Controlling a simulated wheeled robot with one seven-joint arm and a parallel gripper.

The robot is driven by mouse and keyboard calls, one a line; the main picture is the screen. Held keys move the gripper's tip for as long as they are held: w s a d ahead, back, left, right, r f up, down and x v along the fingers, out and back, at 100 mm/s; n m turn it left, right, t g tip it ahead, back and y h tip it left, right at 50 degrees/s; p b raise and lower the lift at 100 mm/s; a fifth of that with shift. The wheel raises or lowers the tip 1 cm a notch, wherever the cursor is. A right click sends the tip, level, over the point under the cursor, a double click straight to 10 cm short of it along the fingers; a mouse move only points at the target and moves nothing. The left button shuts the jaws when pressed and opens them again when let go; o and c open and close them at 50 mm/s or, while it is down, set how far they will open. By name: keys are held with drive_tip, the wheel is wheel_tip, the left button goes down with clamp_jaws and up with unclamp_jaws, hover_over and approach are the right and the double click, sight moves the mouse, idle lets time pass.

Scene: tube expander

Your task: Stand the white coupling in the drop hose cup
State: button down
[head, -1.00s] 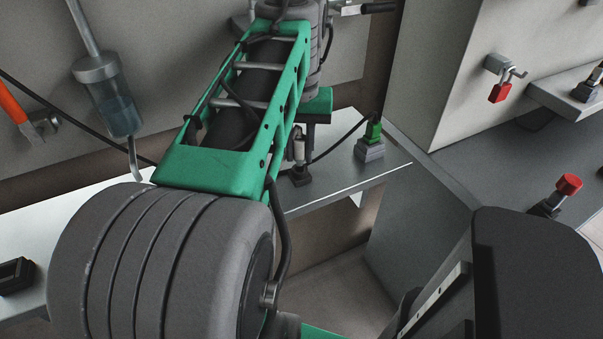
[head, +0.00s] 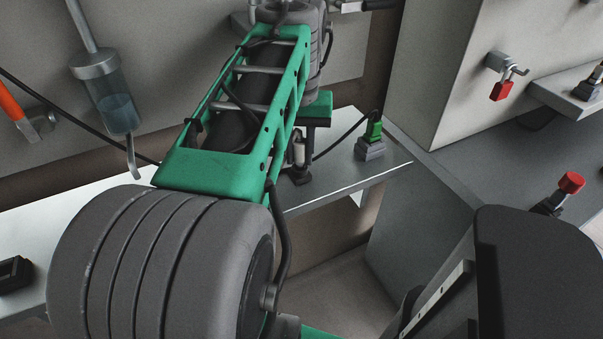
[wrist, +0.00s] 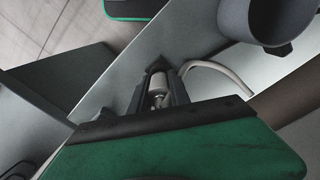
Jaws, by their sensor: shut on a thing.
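My gripper (head: 300,164) is shut on the white coupling (head: 298,151), which is held upright over the bench in the head view. In the wrist view the coupling (wrist: 158,83) shows pale between the two dark fingers of my gripper (wrist: 160,92). A small dark cup-like holder (head: 300,176) is directly below the coupling on the bench; it seems to be the drop hose cup. I cannot tell whether the coupling's lower end is inside it. The fingers partly hide the coupling.
A grey bench (head: 345,182) runs under my gripper. A green connector in a grey base (head: 371,148) stands to the right, with a dark cable leading towards the holder. A clear reservoir (head: 116,108) with a bent tube hangs at left. A red-capped part (head: 570,183) is at far right.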

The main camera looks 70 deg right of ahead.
drive_tip(key=shift+f+b, duration=0.35)
drive_tip(key=shift+f, duration=0.2)
drive_tip(key=c, duration=1.1)
unclamp_jaws()
drive_tip(key=shift+c, duration=0.2)
wheel_tip(320, 180, up, 9)
drive_tip(key=p, duration=0.8)
